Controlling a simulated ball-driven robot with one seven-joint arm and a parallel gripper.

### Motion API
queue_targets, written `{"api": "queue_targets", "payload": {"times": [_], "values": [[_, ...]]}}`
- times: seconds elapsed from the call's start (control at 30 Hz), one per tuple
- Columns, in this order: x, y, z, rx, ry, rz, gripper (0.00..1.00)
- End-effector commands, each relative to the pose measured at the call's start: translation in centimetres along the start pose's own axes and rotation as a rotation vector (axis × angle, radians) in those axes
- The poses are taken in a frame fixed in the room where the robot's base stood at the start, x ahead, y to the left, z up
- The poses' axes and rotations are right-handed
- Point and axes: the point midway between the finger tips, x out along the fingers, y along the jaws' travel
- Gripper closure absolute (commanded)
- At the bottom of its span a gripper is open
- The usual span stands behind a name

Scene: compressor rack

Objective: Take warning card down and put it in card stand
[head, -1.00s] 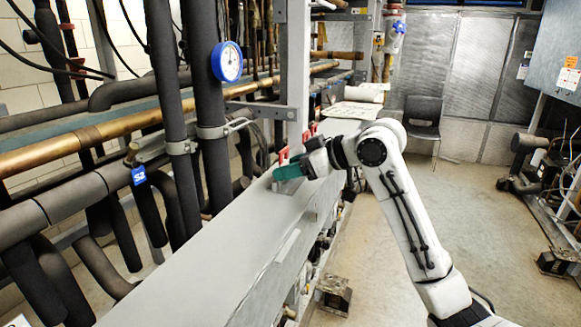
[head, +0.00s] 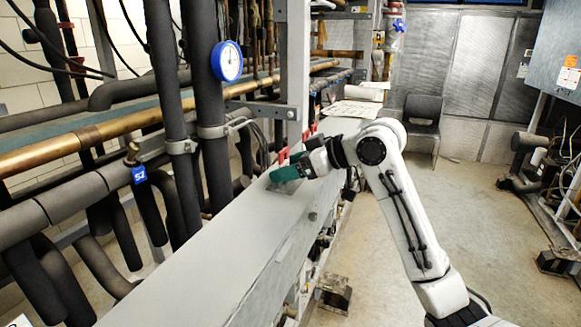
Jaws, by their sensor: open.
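My gripper (head: 282,174) is at the end of my white arm, low over the grey beam top, with teal fingers pointing left. It is open, and I see nothing held in it. Small red pieces (head: 283,156) stand just behind it at the foot of the grey upright; they are too small to tell whether one is the warning card. A small grey shape on the beam directly below the fingers is partly hidden, and I cannot tell if it is the card stand. No clearly readable warning card shows.
The long grey beam (head: 215,255) runs from the front left to the middle. Dark insulated pipes (head: 172,110), a blue-rimmed gauge (head: 227,61) and a grey upright (head: 298,60) stand along its left and back. A dark chair (head: 422,118) stands farther back.

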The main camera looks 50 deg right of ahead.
Motion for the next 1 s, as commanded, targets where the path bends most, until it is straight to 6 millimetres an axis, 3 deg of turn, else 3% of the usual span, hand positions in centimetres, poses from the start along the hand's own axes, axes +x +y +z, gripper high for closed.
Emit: {"api": "queue_targets", "payload": {"times": [0.33,0.8,1.0], "values": [[-0.9,0.1,0.1,0.001,0.002,0.001,0.25],[-9.1,0.1,0.1,-0.001,0.002,0.002,0.25],[-10.6,0.0,0.0,-0.001,0.001,0.000,0.25]]}}
